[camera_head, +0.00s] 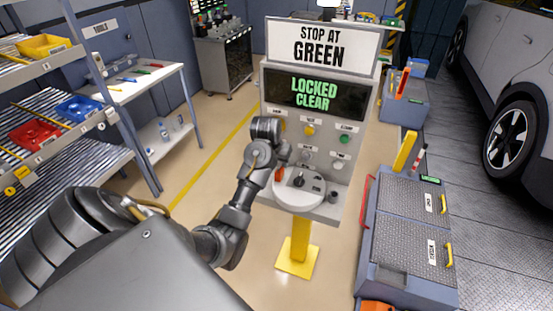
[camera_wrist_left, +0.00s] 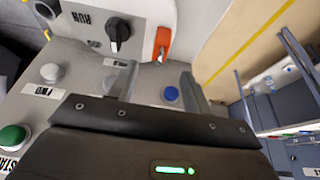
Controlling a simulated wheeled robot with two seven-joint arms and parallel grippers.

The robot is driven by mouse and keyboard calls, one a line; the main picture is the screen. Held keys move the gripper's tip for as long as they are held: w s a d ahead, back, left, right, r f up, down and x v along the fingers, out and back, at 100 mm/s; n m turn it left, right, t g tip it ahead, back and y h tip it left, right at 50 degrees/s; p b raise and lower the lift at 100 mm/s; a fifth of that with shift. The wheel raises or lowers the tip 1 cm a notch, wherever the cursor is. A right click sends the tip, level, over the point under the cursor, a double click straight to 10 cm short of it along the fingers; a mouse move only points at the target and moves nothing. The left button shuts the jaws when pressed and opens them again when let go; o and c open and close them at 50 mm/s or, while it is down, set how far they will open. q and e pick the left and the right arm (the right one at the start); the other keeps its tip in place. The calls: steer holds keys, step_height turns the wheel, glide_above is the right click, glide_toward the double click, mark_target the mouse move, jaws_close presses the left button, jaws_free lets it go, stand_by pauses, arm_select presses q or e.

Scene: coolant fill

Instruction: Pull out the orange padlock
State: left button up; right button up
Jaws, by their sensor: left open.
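The orange padlock (camera_wrist_left: 163,42) shows in the left wrist view at the edge of the white plate, beside the black rotary knob (camera_wrist_left: 118,32). In the head view the padlock (camera_head: 281,174) is a small orange patch at the left of the round white plate (camera_head: 299,192). My left gripper (camera_wrist_left: 159,70) is open, its two fingers apart over the panel. Its tips point toward the padlock, which lies just beyond them and roughly between them. In the head view the left gripper (camera_head: 284,157) is partly hidden by its own wrist. My right gripper is not in view.
The control console (camera_head: 325,150) carries a yellow button (camera_head: 309,130), a green button (camera_head: 345,139) and a display reading LOCKED CLEAR (camera_head: 314,93). A blue button (camera_wrist_left: 171,94) lies under the fingers. A grey cart (camera_head: 410,220) stands right, shelves (camera_head: 70,125) left.

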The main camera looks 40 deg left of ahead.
mark_target(280, 170)
arm_select(q)
steer(key=x, duration=1)
steer(key=shift+f, duration=0.35)
jaws_close()
steer(key=c, duration=0.8)
jaws_free()
steer(key=shift+c, duration=0.4)
steer(key=shift+r, duration=0.15)
steer(key=shift+r, duration=0.25)
steer(key=shift+r, duration=2.65)
